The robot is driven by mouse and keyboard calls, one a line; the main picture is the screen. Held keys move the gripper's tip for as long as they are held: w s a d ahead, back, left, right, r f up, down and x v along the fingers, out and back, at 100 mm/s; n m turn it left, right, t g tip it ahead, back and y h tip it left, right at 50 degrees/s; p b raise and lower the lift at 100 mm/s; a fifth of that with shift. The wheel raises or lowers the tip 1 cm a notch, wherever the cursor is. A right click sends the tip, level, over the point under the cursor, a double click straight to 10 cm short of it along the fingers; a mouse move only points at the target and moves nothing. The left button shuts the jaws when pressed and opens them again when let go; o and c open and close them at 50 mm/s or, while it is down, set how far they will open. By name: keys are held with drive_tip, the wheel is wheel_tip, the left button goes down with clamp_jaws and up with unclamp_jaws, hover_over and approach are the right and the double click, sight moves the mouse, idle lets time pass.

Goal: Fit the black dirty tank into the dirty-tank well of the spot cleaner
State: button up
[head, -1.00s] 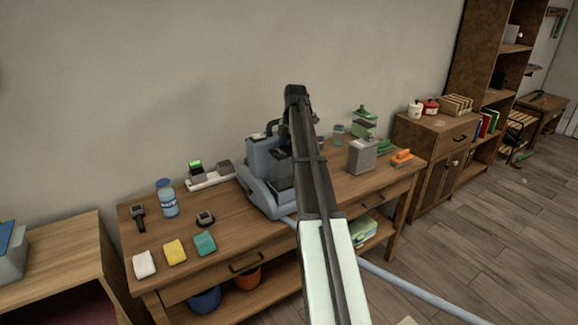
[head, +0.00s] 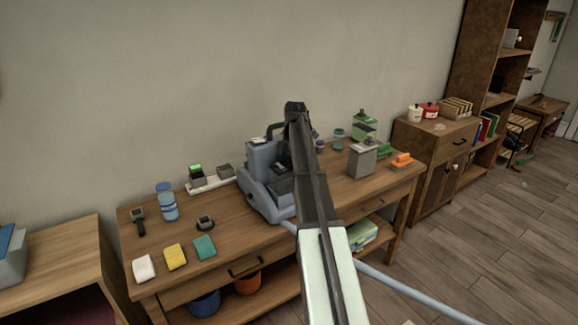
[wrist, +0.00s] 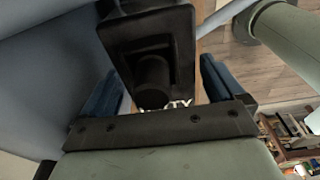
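The spot cleaner (head: 258,193), a blue-grey machine, stands on the wooden table in the head view. The black dirty tank (wrist: 118,30) is close in front of my gripper (wrist: 161,80) in the wrist view, with a dark round grip part and white lettering, partly cut off, that ends in "TY". My blue fingers stand wide apart on either side of it. I see a narrow gap at the right finger and no clear contact. In the head view my arm hides the gripper and most of the tank, so its seating in the well cannot be told.
A grey tank-like container (head: 361,160) and an orange brush (head: 402,161) stand right of the cleaner. A pale hose (head: 400,287) runs from the cleaner toward the lower right.

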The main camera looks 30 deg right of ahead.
drive_tip(key=shift+o, duration=0.2)
wheel_tip(320, 180, up, 12)
drive_tip(key=d, duration=0.1)
drive_tip(key=shift+d, duration=0.2)
idle(0.4)
drive_tip(key=shift+r, duration=0.1)
idle(0.3)
